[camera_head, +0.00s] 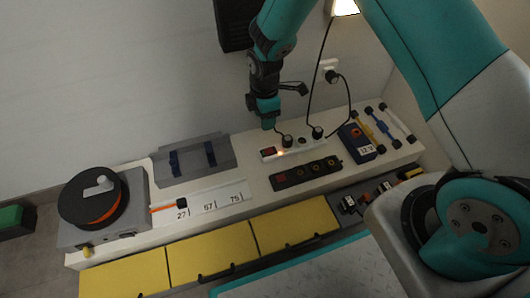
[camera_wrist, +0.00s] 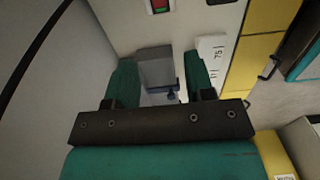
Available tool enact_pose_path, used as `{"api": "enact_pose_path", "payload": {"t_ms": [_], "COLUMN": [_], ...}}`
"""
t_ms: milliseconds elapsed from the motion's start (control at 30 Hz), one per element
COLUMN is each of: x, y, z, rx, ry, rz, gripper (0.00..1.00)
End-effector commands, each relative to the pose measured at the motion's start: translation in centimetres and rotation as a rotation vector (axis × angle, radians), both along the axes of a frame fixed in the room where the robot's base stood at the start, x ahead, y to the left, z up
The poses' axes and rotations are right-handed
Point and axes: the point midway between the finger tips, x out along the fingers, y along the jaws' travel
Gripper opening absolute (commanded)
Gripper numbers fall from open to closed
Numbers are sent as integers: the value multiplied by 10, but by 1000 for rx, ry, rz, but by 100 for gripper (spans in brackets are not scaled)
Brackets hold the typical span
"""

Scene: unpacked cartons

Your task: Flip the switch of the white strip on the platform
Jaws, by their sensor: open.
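The white strip (camera_head: 310,147) lies on the white platform (camera_head: 140,170), toward its back edge. Its red switch (camera_head: 268,151) is at the strip's left end, with a small bright glow beside it. Black plugs sit in the strip farther right. My gripper (camera_head: 267,124) points down just above and behind the switch end, apparently not touching it. In the wrist view my gripper (camera_wrist: 160,72) is open, with two teal fingers apart and nothing between them. The switch (camera_wrist: 161,5) shows there at the top edge, partly cut off, outside the fingers. Which way the switch is tilted cannot be told.
A dark strip (camera_head: 305,174) with several sockets lies in front. A cable reel (camera_head: 95,205), a grey holder (camera_head: 193,160) and a blue box (camera_head: 357,142) share the platform. Black cords (camera_head: 312,92) rise from the white strip toward the wall socket and lamp. Yellow drawers (camera_head: 210,253) are below.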

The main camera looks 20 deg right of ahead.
Motion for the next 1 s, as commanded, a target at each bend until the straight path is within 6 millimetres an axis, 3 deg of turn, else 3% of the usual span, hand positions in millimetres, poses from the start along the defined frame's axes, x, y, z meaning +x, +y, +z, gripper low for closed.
{"api": "enact_pose_path", "payload": {"t_ms": [33, 100, 500, 700, 1000], "x": [-1, -1, -1, 0, 0], "y": [0, 0, 0, 0, 0], "z": [-19, -36, -122, -143, -146], "rx": [-1, 0, 0, 1, 1], "ry": [4, 3, 2, 0, 0], "rz": [0, -1, -2, -2, -2], "gripper": [49, 49, 49, 49, 49]}}
